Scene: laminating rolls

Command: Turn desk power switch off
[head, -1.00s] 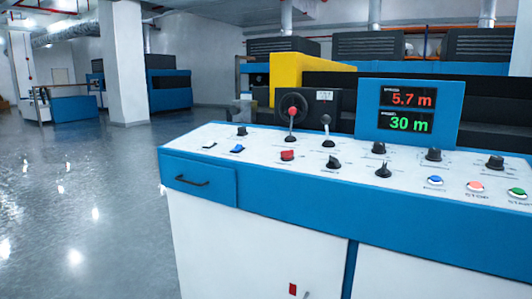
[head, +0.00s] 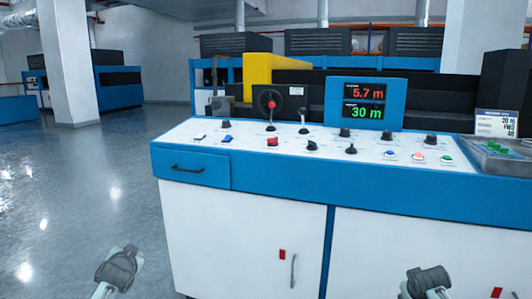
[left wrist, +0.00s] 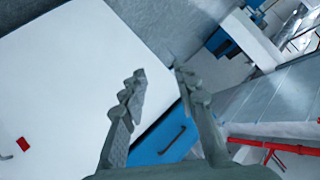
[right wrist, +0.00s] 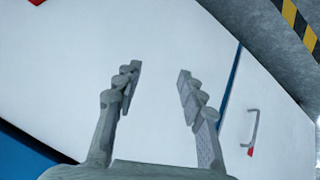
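The desk (head: 250,172) has a white sloped top with several switches, and I cannot read which one is labelled power.
A blue display (head: 366,103) reads 5.7 m and 30 m. Blue, red and green push buttons (head: 418,157) lie on the right part. A grey tray with green items (head: 492,155) is at the right end. A drawer handle (head: 188,169) projects at the left front. Floor (head: 70,200) is clear to the left.

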